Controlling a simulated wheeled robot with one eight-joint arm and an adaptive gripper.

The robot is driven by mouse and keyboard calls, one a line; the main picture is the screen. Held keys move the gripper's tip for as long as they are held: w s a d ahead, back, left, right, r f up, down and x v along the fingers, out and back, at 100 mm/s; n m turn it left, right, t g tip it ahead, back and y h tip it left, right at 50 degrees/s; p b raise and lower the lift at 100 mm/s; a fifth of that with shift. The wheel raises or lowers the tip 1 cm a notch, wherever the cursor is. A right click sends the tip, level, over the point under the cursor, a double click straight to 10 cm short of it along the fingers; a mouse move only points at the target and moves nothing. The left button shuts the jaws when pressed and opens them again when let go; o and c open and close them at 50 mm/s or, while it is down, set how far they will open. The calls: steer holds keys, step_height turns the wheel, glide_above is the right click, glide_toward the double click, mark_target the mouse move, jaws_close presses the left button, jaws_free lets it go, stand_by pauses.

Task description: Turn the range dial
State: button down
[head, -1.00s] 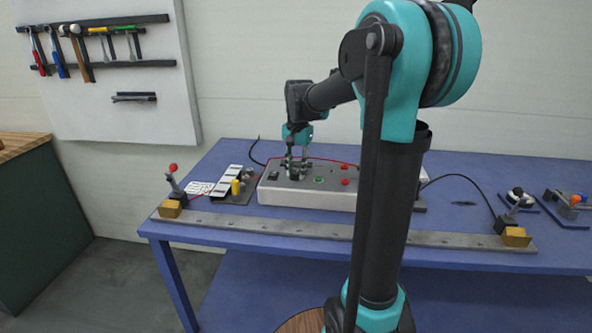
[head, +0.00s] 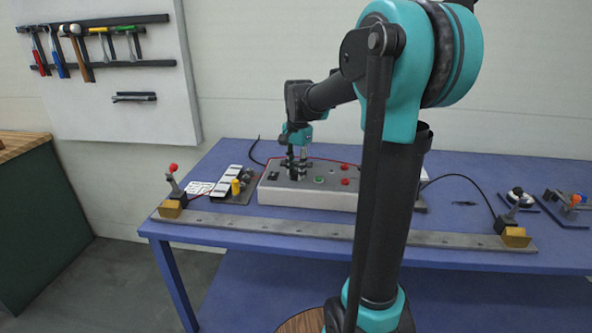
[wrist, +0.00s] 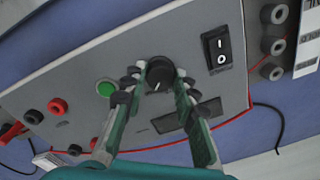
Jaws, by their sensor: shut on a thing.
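The range dial (wrist: 159,72) is a round black knob with a white pointer line, on the sloped grey top of a control box (head: 307,201). In the wrist view my gripper (wrist: 158,75) has its two fingers on either side of the dial, with the tips against it. In the head view my gripper (head: 297,172) reaches down onto the box top and hides the dial. The gripper is shut on the dial. Beside the dial, the wrist view shows a green button (wrist: 106,88) and a black rocker switch (wrist: 217,51).
Red sockets (wrist: 57,106) and black sockets (wrist: 33,116) sit on the panel, with a dark rectangular window (wrist: 186,114) near one finger. A long metal bar (head: 330,231) lies along the front of the blue table (head: 230,158).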

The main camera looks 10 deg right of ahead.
mark_target(297, 173)
steer(key=c, duration=1.2)
jaws_free()
steer(key=shift+r, duration=0.1)
steer(key=r, duration=1.1)
steer(key=shift+s+d+r, duration=0.2)
steer(key=shift+r, duration=0.2)
